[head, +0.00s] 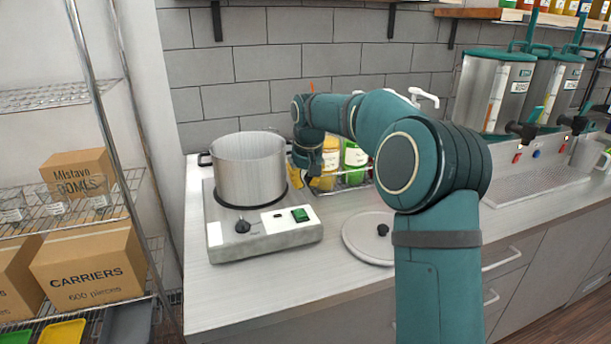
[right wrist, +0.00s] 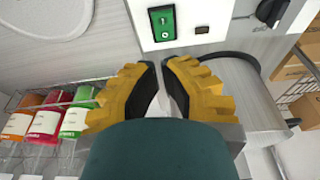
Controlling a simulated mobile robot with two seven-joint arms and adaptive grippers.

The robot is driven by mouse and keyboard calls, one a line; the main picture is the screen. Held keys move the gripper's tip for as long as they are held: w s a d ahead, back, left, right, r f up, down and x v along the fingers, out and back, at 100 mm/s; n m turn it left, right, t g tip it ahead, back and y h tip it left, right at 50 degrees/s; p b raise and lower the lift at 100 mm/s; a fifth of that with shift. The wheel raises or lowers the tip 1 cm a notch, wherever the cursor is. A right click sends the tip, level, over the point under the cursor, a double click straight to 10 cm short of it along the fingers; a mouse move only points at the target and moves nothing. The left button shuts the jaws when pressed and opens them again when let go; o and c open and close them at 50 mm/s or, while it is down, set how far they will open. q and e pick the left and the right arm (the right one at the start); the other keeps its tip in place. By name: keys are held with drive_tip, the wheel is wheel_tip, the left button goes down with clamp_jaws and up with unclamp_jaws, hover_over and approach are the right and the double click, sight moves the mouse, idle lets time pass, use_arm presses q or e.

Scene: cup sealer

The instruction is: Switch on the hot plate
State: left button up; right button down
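The hot plate (head: 262,238) is a grey box on the counter at left, with a steel pot (head: 248,165) on its round burner. Its front has a dark knob (head: 243,225) and a green rocker switch (head: 300,215), which also shows at the top of the right wrist view (right wrist: 163,22). I cannot tell the switch's position. My right gripper (right wrist: 161,64) has yellow fingers with dark pads. Its tips are almost together, with nothing held, just short of the switch and apart from it. In the head view it is partly hidden behind my arm. My left gripper is not in view.
A round lid (head: 368,238) lies right of the hot plate. A wire rack (head: 352,180) with yellow and green bottles stands behind. Steel dispensers (head: 492,95) stand at right. A wire shelf with boxes (head: 90,268) is at left. The counter front is clear.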

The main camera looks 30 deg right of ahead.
sight(302, 211)
drive_tip(key=x, duration=0.2)
drive_tip(key=b+x, duration=0.1)
drive_tip(key=x, duration=0.1)
drive_tip(key=s+x, duration=0.1)
drive_tip(key=x, duration=0.2)
drive_tip(key=shift+a+f+b, duration=0.1)
drive_tip(key=shift+f+b, duration=0.15)
drive_tip(key=shift+b, duration=0.15)
drive_tip(key=shift+f, duration=0.6)
drive_tip(key=shift+s, duration=0.1)
drive_tip(key=shift+s+f, duration=0.1)
drive_tip(key=shift+f, duration=0.25)
drive_tip(key=shift+w+r+p, duration=0.2)
drive_tip(key=shift+w+p, duration=0.55)
drive_tip(key=shift+p, duration=0.25)
